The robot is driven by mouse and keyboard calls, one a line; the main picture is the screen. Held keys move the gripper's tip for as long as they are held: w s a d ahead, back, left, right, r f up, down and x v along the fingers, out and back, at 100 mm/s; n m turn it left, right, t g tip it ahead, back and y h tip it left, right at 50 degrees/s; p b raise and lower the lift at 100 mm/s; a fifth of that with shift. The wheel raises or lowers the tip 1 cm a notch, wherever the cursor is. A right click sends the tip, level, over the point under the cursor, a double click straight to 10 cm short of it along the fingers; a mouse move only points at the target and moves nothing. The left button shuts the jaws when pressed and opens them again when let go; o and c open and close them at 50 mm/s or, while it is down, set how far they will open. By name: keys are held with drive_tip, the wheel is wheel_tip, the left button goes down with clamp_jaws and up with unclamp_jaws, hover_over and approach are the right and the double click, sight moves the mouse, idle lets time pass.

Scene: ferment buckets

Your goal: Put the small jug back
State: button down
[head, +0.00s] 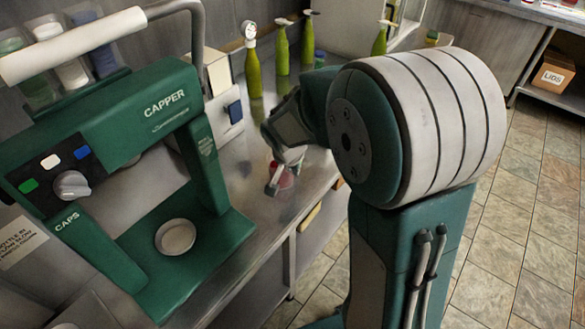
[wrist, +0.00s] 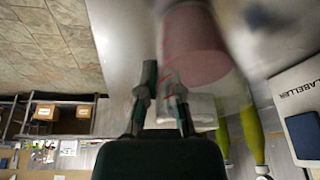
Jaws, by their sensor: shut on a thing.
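The small jug (head: 285,181) looks like a clear vessel with pinkish-red contents, low over the steel counter in the head view. It shows larger in the wrist view (wrist: 195,48), blurred and cut by the top edge. My gripper (head: 275,184) is at the jug's near left side. In the wrist view my gripper (wrist: 160,78) has its two fingers close together beside the jug's wall, shut on it, probably at the handle. The exact grip is blurred. I cannot tell whether the jug's base touches the counter.
Green bottles (head: 281,50) stand along the back of the counter (head: 245,195). A labeller (wrist: 300,105) shows at right. Tiled floor lies right of the counter.

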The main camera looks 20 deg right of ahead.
drive_tip(key=c, duration=0.8)
unclamp_jaws()
drive_tip(key=shift+r, duration=0.1)
drive_tip(key=v, duration=1.1)
drive_tip(key=s+r+n+t+y, duration=0.1)
drive_tip(key=s+n, duration=0.3)
drive_tip(key=s, duration=0.5)
drive_tip(key=s+r+n+t+y, duration=0.1)
drive_tip(key=s+r+n, duration=0.3)
drive_tip(key=s, duration=0.5)
drive_tip(key=shift+s+r, duration=0.2)
drive_tip(key=shift+s, duration=0.2)
